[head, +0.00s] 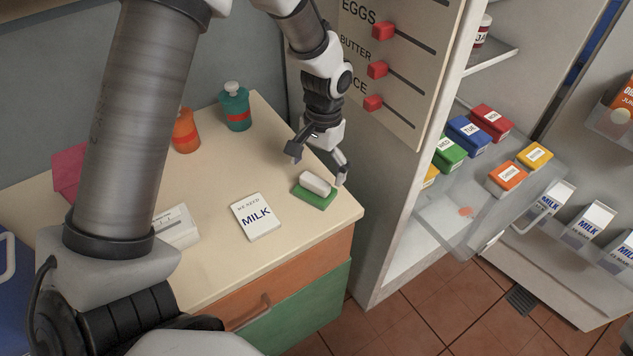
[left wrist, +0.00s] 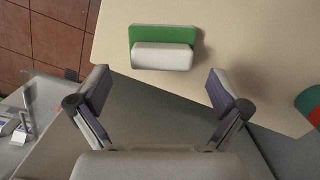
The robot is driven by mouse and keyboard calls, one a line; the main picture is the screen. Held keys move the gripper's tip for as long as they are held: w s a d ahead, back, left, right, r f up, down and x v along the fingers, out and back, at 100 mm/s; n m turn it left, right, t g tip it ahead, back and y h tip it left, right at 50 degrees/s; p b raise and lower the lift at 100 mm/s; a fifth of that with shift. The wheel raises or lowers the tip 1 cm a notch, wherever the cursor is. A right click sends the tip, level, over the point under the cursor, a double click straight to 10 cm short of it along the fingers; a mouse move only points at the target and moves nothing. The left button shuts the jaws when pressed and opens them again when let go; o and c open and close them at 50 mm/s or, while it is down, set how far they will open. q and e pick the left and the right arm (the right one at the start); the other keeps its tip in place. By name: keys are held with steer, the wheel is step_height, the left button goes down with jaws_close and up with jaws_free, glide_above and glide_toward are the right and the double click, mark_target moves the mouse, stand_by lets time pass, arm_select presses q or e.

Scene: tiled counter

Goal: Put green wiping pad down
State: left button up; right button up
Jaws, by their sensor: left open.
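The green wiping pad (head: 314,197) lies flat on the counter near its right corner, with a white block-shaped handle (head: 315,183) on top. In the left wrist view the green pad (left wrist: 163,34) shows beyond its white handle (left wrist: 163,57). My left gripper (head: 318,166) is just above and behind the pad in the head view. Its fingers are spread wide and empty; in the left wrist view the gripper (left wrist: 160,87) has the handle ahead of the gap between its fingertips, apart from them. My right gripper is not seen.
A white milk note (head: 255,216) lies on the counter (head: 215,170), left of the pad. An orange bottle (head: 185,132) and a teal bottle (head: 235,107) stand at the back. A slider board (head: 400,50) and the open fridge are on the right.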

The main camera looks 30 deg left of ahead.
arm_select(q)
step_height(320, 180, up, 7)
steer(key=shift+w, duration=0.4)
steer(key=shift+f, duration=0.1)
